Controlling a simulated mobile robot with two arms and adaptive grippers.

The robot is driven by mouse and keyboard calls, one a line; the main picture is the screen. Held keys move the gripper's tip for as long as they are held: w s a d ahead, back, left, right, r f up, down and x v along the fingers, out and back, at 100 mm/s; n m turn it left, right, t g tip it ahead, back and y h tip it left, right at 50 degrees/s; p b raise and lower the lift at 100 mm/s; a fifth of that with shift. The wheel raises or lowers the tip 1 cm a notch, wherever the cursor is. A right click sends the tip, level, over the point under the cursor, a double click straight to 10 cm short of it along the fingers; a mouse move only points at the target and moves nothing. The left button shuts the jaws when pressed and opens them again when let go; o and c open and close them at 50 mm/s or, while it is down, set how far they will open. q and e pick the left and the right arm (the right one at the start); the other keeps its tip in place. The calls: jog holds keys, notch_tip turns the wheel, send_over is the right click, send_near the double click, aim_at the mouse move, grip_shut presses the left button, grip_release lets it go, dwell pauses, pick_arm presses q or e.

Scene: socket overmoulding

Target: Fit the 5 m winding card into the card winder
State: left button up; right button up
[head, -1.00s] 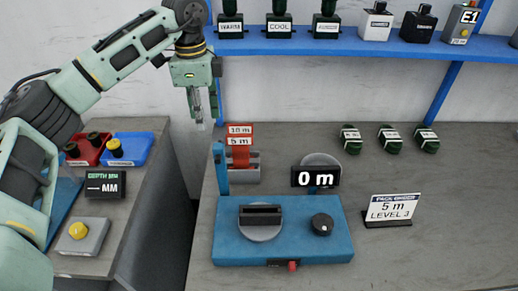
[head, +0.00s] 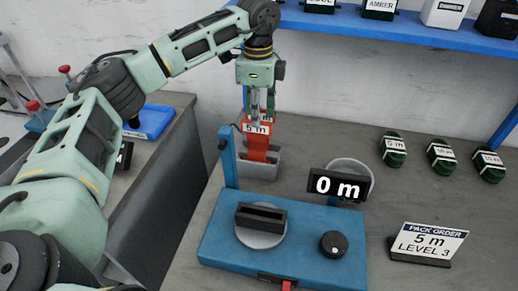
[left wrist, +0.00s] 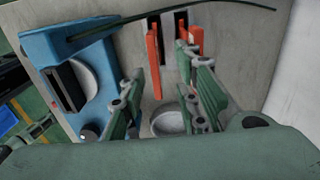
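The red 5 m card (head: 256,128) stands upright in a grey rack (head: 259,170) behind the card winder; another red card behind it is mostly hidden. The blue card winder (head: 215,245) has a round grey plate with an empty black slotted holder (head: 261,217), a black knob (head: 333,244) and a display (head: 338,186) reading "0 m". My left gripper (head: 259,108) points down just above the cards. In the left wrist view its fingers (left wrist: 165,100) are spread and empty; the two red cards (left wrist: 153,62) show beyond them. My right gripper is out of view.
A sign (head: 428,243) reading "Pack order 5 m Level 3" stands right of the winder. A blue shelf (head: 400,22) crosses above. The bench between the sign and green pieces is clear.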

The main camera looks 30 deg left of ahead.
pick_arm(q)
jog(key=p, duration=0.1)
send_over(256, 149)
notch_tip(256, 149, down, 5)
jog(key=shift+w+a+f, duration=0.1)
jog(key=shift+w, duration=0.15)
jog(key=shift+c, duration=0.2)
grip_shut()
